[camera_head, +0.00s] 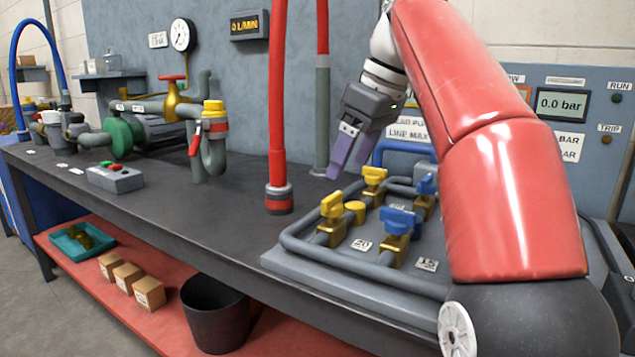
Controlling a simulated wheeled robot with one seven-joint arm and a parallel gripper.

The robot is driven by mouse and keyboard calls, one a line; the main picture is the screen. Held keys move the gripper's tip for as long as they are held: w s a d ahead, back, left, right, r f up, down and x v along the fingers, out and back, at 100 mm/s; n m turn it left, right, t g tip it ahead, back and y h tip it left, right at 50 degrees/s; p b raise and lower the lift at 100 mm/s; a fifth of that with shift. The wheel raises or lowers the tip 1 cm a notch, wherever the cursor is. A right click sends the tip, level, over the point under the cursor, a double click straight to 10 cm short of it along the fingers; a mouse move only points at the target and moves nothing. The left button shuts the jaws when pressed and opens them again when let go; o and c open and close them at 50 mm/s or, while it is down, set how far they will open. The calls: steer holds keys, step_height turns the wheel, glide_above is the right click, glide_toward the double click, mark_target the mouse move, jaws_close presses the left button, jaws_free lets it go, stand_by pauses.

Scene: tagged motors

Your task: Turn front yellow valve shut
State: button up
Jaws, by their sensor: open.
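Two yellow valves and two blue valves stand on a grey pipe panel (345,277) on the bench. The front yellow valve (332,208) has a yellow handle on a brass body at the panel's near left. The rear yellow valve (374,178) is behind it to the right. A round yellow knob (355,210) sits between them. The front blue valve (399,224) is to the right, with the rear blue valve (427,186) behind it. My gripper (347,172) is open and empty, pointing down above and behind the front yellow valve, apart from it.
A red vertical pipe (278,130) stands left of the panel. A gauge panel reading 0.0 bar (562,104) is at the right rear. A grey control box (115,178) lies near the front edge. The bench middle is clear.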

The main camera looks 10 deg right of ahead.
mark_target(334, 196)
steer(key=b+x, duration=0.1)
steer(key=x, duration=0.2)
steer(key=b+x, duration=0.2)
steer(key=x, duration=0.2)
steer(key=shift+w+f, duration=0.15)
steer(key=shift+w, duration=0.15)
steer(key=shift+c, duration=0.3)
steer(key=c, duration=0.9)
